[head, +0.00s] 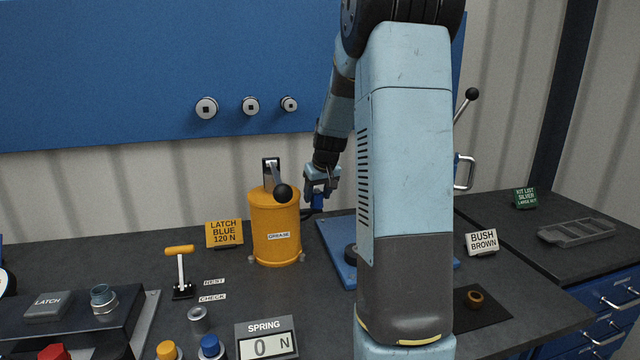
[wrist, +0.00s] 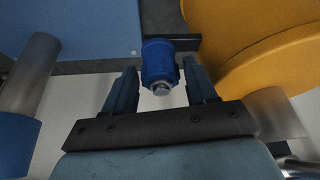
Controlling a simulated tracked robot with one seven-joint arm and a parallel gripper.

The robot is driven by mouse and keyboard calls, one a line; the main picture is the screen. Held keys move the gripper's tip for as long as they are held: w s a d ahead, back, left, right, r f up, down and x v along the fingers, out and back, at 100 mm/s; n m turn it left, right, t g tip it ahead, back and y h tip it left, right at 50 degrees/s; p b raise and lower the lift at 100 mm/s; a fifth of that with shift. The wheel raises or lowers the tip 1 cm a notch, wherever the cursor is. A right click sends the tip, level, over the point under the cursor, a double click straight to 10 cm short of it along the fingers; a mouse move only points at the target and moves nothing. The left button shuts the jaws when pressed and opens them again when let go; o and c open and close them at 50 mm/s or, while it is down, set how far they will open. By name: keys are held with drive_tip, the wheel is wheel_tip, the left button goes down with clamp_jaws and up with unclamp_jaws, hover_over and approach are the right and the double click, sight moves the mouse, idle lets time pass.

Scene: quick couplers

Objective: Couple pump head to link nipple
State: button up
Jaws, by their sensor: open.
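My gripper (head: 321,186) is at the right side of the yellow grease pump (head: 277,228), near its top. In the wrist view my gripper (wrist: 160,74) is open, with a blue cylindrical coupler (wrist: 158,62) with a silver end between its fingers. Gaps show on both sides of it. This looks like the pump head; its blue body also shows below the fingers in the head view (head: 318,202).
A blue plate (head: 336,250) lies right of the pump, partly hidden behind my arm. A yellow T-handle (head: 180,270), a metal cylinder (head: 198,320) and a spring display (head: 265,340) stand at the front left. A blue board (head: 150,60) carries several round fittings.

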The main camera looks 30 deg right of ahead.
sight(317, 193)
drive_tip(key=shift+x, duration=1)
drive_tip(key=shift+c, duration=0.3)
drive_tip(key=c, duration=0.8)
drive_tip(key=shift+r, duration=0.1)
drive_tip(key=shift+c, duration=0.2)
drive_tip(key=shift+r, duration=0.1)
drive_tip(key=shift+r, duration=1.35)
drive_tip(key=shift+r, duration=2.05)
